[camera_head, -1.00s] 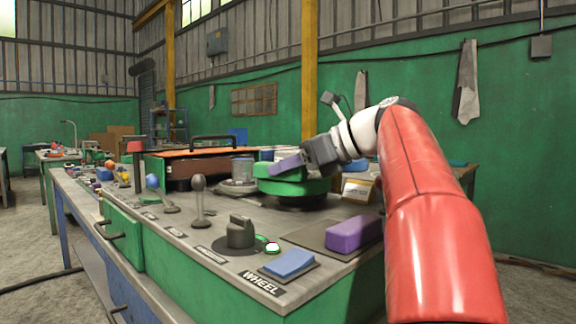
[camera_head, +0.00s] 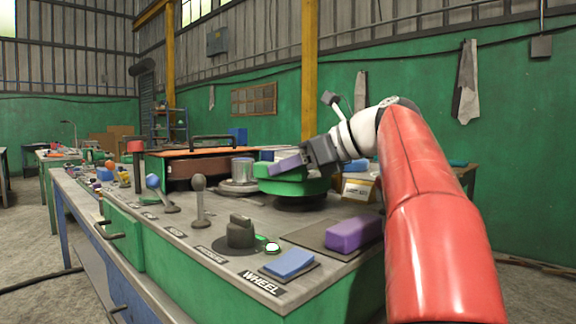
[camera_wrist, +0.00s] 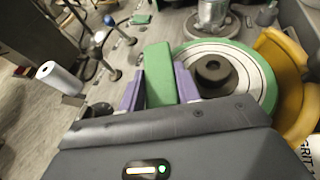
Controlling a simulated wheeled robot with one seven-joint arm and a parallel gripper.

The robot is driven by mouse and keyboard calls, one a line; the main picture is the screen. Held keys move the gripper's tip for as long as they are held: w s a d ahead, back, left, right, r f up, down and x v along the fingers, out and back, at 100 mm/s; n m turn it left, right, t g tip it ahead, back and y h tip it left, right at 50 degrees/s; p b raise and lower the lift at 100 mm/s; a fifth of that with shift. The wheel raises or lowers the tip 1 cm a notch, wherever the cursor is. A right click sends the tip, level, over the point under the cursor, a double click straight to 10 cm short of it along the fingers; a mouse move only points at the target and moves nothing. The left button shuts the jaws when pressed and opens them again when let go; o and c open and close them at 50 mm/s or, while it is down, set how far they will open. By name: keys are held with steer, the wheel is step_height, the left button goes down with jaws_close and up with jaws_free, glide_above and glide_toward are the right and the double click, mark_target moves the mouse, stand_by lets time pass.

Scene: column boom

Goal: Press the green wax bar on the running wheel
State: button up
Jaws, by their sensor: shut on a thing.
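My gripper (camera_head: 287,164) is shut on the green wax bar (camera_head: 268,171). The wrist view shows the bar (camera_wrist: 159,76) upright between two purple fingers (camera_wrist: 160,88). The green-rimmed wheel (camera_head: 312,187) lies flat on the bench, and the bar is at its left edge. In the wrist view, the wheel (camera_wrist: 252,70) shows a pale face and a dark round hub, just right of the bar. I cannot tell whether the bar touches the wheel.
Several levers stand along the panel at the left. A metal can (camera_head: 243,169) stands behind the wheel. A yellow object (camera_wrist: 289,85) curves around the wheel's right side.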

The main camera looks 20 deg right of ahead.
step_height(320, 180, up, 3)
steer(key=p, duration=0.3)
steer(key=shift+r, duration=2.5)
steer(key=shift+d, duration=0.1)
